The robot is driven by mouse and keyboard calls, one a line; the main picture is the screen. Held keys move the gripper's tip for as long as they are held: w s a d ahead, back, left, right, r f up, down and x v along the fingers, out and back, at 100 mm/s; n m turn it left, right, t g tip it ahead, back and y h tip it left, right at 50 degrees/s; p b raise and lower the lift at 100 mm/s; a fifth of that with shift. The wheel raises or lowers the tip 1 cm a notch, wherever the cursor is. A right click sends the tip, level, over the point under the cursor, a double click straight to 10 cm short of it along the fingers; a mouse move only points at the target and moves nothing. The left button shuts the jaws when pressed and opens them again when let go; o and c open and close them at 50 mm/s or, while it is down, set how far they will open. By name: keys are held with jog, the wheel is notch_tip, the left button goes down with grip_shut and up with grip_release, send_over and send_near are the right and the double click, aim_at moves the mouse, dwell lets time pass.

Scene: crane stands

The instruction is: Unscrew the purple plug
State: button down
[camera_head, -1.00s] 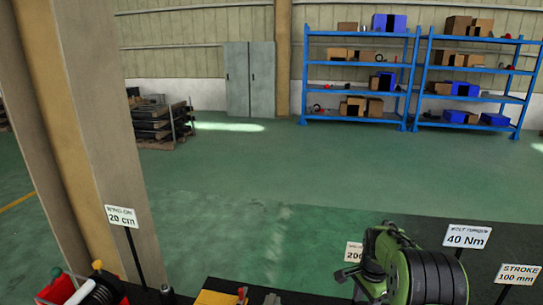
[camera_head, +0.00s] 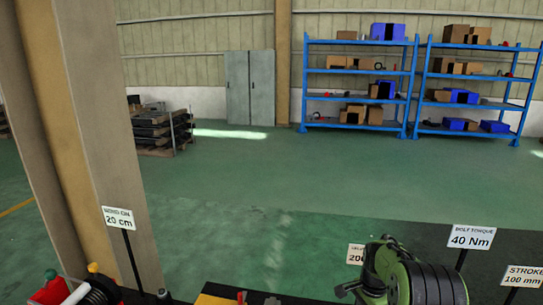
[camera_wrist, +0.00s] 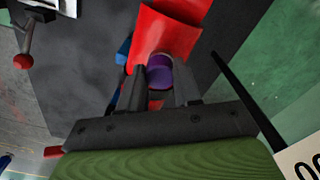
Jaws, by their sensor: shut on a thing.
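The purple plug (camera_wrist: 159,72) shows in the wrist view, between my gripper's two dark fingers. My gripper (camera_wrist: 160,84) is shut on it. The plug's end sits against or in front of a red part (camera_wrist: 167,32); where plug and red part meet is partly hidden by the fingers. I cannot make out the plug in the head view.
In the wrist view, a lever with a red knob (camera_wrist: 23,61) is at upper left and a black post (camera_wrist: 247,98) at right.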

jog(key=shift+r+p, duration=1.45)
jog(key=shift+r, duration=0.6)
